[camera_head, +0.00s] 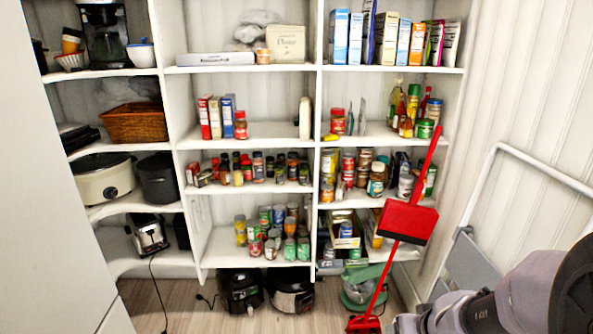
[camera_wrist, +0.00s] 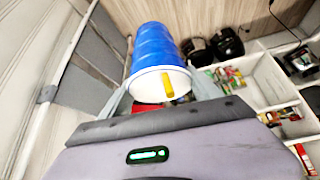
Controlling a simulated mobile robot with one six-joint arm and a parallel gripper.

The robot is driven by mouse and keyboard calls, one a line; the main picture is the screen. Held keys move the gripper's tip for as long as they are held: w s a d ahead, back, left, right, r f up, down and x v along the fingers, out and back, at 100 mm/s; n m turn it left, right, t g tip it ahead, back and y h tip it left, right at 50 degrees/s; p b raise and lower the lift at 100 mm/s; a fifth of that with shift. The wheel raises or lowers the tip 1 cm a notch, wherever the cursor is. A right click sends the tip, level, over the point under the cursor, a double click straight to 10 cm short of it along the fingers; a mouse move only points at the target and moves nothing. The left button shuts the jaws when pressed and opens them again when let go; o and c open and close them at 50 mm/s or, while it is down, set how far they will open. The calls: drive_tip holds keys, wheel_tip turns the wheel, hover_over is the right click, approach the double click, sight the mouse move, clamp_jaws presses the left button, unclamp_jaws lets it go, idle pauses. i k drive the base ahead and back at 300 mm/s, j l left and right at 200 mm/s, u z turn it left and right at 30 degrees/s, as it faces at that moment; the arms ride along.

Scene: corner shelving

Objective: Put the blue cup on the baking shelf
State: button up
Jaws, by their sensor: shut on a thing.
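In the wrist view a blue ribbed cup (camera_wrist: 156,45) is held between the two pale fingers of my gripper (camera_wrist: 165,92). Its white end faces the camera, with a short yellow piece on it. The cup points away from the wrist, over the floor side of the scene. In the head view my arm is at the lower right, and the cup is not visible there. The shelving has no readable label for baking. A flour-like cream package (camera_head: 286,44) stands on the top middle shelf (camera_head: 240,69), beside a long white box (camera_head: 215,59).
A red broom and dustpan (camera_head: 407,221) lean before the right shelves. A grey folding ladder (camera_head: 470,262) stands against the right wall. Several spice jars (camera_head: 257,167) crowd the middle shelves. The second middle shelf (camera_head: 275,135) has bare room. Appliances (camera_head: 291,291) sit on the floor.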

sight(271, 140)
drive_tip(key=i+j+z, duration=0.3)
drive_tip(key=i+j, duration=0.45)
drive_tip(key=i, duration=0.15)
drive_tip(key=i+j+z, duration=0.35)
drive_tip(key=i+j, duration=0.5)
drive_tip(key=j, duration=0.1)
